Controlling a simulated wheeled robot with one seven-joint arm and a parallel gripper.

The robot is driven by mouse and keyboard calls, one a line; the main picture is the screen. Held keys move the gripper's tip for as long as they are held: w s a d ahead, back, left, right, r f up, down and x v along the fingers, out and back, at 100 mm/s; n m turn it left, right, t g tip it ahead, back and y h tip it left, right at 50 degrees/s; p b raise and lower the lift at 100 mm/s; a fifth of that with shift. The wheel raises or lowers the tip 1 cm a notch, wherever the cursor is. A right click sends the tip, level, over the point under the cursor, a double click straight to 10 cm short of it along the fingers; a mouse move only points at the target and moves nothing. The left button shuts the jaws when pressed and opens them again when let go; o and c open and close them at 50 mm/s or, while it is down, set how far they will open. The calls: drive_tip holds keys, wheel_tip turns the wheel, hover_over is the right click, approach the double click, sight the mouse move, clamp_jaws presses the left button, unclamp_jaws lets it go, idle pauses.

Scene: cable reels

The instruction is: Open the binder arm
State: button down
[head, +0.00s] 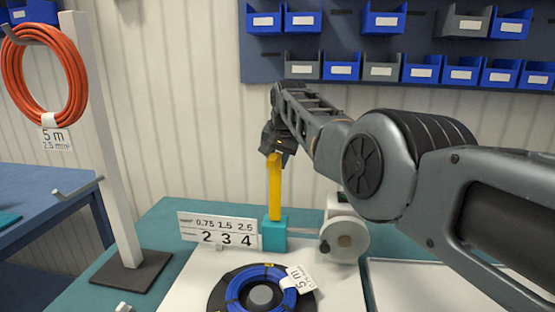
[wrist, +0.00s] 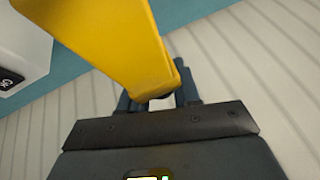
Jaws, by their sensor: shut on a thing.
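The binder arm is a yellow bar (head: 275,188) standing nearly upright from a teal block (head: 273,233) on the bench in the head view. My gripper (head: 277,148) is at its upper end, with the fingers shut on it. In the wrist view the yellow bar (wrist: 115,40) fills the upper left and its end meets the gripper fingers (wrist: 160,97). The fingertips are partly hidden behind the bar.
A number sign (head: 219,231) stands left of the teal block, and a white device with a round disc (head: 344,240) to the right. A blue cable coil (head: 262,290) lies in front. An orange coil (head: 44,75) hangs from a white post (head: 103,140) at left. Blue bins (head: 422,68) line the wall.

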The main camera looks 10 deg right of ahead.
drive_tip(key=shift+d, duration=0.15)
drive_tip(key=c, duration=0.8)
unclamp_jaws()
drive_tip(key=shift+r, duration=0.1)
drive_tip(key=shift+v, duration=3.8)
drive_tip(key=shift+s, duration=0.1)
